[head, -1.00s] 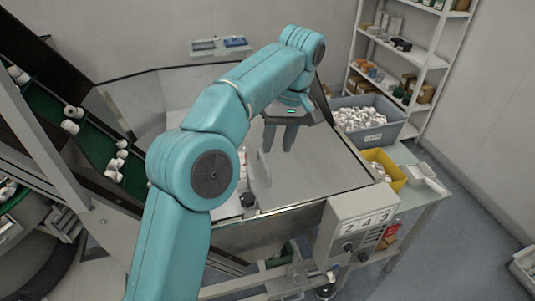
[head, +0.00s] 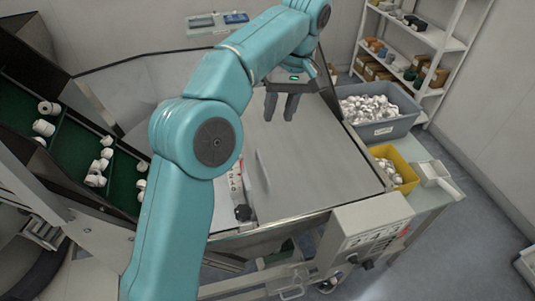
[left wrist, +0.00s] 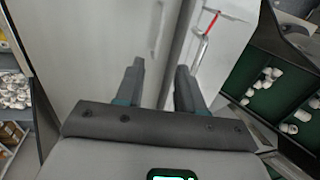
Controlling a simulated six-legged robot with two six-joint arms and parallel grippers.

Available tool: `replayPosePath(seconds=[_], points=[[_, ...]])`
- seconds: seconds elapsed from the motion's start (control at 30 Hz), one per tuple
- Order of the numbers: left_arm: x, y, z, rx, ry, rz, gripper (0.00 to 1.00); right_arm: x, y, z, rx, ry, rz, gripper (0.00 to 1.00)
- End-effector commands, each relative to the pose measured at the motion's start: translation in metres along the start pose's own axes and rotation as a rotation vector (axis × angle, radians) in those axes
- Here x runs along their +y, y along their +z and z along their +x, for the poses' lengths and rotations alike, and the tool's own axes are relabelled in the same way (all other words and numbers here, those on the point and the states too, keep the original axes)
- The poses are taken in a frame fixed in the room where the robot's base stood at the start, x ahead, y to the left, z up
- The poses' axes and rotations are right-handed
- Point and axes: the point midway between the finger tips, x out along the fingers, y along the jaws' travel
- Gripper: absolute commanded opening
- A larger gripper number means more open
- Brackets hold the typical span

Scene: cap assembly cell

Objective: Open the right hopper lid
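The hopper lid (head: 320,170) is a flat grey panel lying shut across the hopper in the head view. Its slim upright handle (head: 262,170) stands near the lid's left edge. My left gripper (head: 281,112) hangs over the lid's far part, fingers down, beyond the handle and apart from it. In the left wrist view the two dark fingers (left wrist: 160,85) are spread with nothing between them. The pale lid surface (left wrist: 95,50) lies beyond them, and I cannot tell the exact gap. My right gripper is not in view.
A grey crate of white caps (head: 380,130) and a yellow bin (head: 405,170) stand right of the lid. A control box (head: 365,225) sits at the front. A green conveyor (head: 70,150) with caps rises at left. Shelves (head: 420,45) stand behind.

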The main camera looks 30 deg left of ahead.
Motion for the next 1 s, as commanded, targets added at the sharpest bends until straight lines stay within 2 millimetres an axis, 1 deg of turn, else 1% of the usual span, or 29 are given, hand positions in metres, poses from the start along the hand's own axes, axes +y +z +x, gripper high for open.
replayPosePath(seconds=[0.07, 0.17, 0.37, 0.5, 0.7, 0.83, 1.0], points=[[-0.001, 0.003, 0.004, 0.0, 0.0, 0.002, 0.38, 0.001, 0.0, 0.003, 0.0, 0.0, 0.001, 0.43], [-0.002, 0.005, 0.019, -0.001, -0.002, 0.002, 0.38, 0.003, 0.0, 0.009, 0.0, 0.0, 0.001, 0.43], [-0.003, 0.008, 0.064, -0.002, -0.001, 0.0, 0.38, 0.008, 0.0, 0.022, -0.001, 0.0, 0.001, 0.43], [-0.003, 0.009, 0.096, -0.002, -0.001, 0.001, 0.38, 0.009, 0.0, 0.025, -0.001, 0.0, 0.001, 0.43], [-0.002, 0.008, 0.136, -0.002, -0.001, 0.001, 0.38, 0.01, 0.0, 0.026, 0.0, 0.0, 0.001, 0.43], [-0.001, 0.007, 0.153, -0.002, 0.0, 0.001, 0.38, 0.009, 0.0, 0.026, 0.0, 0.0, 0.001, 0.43], [0.0, 0.006, 0.162, -0.001, 0.001, 0.001, 0.38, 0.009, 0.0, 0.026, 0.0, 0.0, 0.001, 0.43]])
